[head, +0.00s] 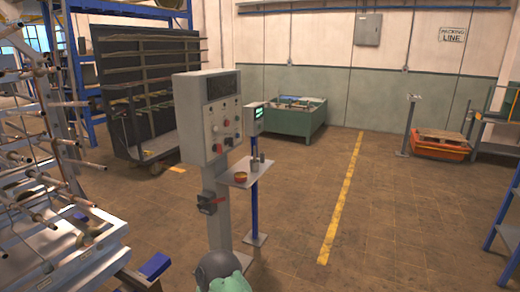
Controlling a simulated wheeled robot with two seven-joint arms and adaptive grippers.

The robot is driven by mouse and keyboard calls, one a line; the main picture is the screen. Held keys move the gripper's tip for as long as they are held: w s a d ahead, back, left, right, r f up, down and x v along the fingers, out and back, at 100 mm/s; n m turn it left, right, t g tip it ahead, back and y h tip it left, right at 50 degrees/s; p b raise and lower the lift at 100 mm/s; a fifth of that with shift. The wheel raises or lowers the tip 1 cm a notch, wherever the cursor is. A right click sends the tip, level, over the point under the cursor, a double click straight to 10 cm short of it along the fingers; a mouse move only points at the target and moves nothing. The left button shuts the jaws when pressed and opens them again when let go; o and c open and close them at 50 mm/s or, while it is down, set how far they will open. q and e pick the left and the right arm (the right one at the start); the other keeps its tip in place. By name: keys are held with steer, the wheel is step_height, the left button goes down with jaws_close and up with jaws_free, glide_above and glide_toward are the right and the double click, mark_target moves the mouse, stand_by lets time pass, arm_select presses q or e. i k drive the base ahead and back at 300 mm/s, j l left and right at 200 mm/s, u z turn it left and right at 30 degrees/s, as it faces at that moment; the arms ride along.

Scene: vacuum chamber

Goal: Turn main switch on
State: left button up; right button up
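A grey control cabinet (196,140) stands on a post in the middle of the head view. Its front has a dark display (221,87) and several knobs and buttons, some of them red. A black switch box with a red handle (212,203) is mounted on the post below the cabinet. It looks like the main switch, but it is too small to tell its position. Neither of my grippers is in view.
A small shelf (240,180) holding a bowl and small items juts out beside the cabinet. A blue post (254,190) carries a small screen. A dark rounded object with green (220,268) is at the bottom edge. Metal racks crowd the left. The floor to the right is mostly clear.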

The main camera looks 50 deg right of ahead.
mark_target(219, 147)
steer(key=z, duration=1.35)
steer(key=i+l, duration=0.1)
steer(key=i, duration=0.25)
